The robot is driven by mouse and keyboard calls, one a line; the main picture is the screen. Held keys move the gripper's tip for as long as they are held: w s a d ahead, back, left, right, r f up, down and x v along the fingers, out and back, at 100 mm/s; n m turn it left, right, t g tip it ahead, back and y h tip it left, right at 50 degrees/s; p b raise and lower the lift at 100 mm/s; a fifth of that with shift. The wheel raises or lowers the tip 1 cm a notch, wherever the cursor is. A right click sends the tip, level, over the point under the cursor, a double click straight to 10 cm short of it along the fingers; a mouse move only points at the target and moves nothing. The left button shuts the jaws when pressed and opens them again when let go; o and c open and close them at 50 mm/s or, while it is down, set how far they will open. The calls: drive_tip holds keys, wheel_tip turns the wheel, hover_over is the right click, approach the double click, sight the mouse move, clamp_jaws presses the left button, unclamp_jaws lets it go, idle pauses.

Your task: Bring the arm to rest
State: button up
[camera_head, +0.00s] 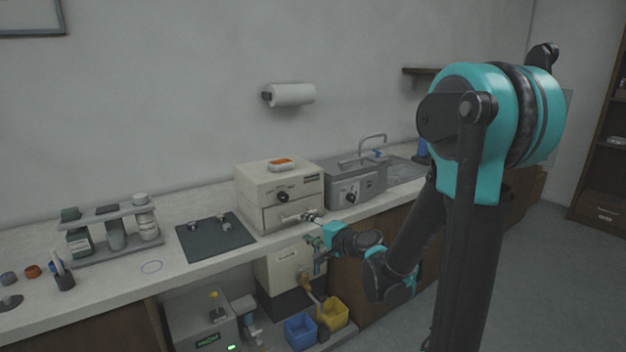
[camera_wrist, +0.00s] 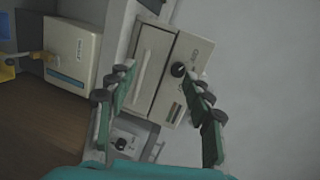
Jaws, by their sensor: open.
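My gripper (camera_head: 316,228) is in front of the counter edge, near the lower front of the beige press box (camera_head: 265,184). In the wrist view my gripper (camera_wrist: 160,84) has its two green-padded fingers spread wide apart with nothing between them. Beyond the fingers, the box's front shows a dark knob and a long pale handle (camera_wrist: 142,78). Whether a fingertip touches the box or its handle cannot be told. My arm reaches down from the right side of the head view, with its elbow bent.
A grey bath unit (camera_head: 355,183) and sink stand right of the box. A dark mat (camera_head: 200,243) and a bottle rack (camera_head: 105,213) are to the left. Below the counter are a beige unit (camera_head: 284,268), a blue bin (camera_head: 301,331) and a yellow bin (camera_head: 334,313). Floor at right is clear.

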drive_tip(key=s+d+f+n+g+h, duration=0.3)
drive_tip(key=s+d+f, duration=0.4)
drive_tip(key=s+d, duration=0.3)
drive_tip(key=s+d+f+n+g+h, duration=0.4)
drive_tip(key=s+d+f+h, duration=0.3)
drive_tip(key=s+d, duration=0.4)
drive_tip(key=shift+s+d+n, duration=0.15)
drive_tip(key=shift+s+n, duration=0.5)
drive_tip(key=shift+n, duration=0.25)
drive_tip(key=shift+f, duration=0.1)
drive_tip(key=shift+c, duration=0.2)
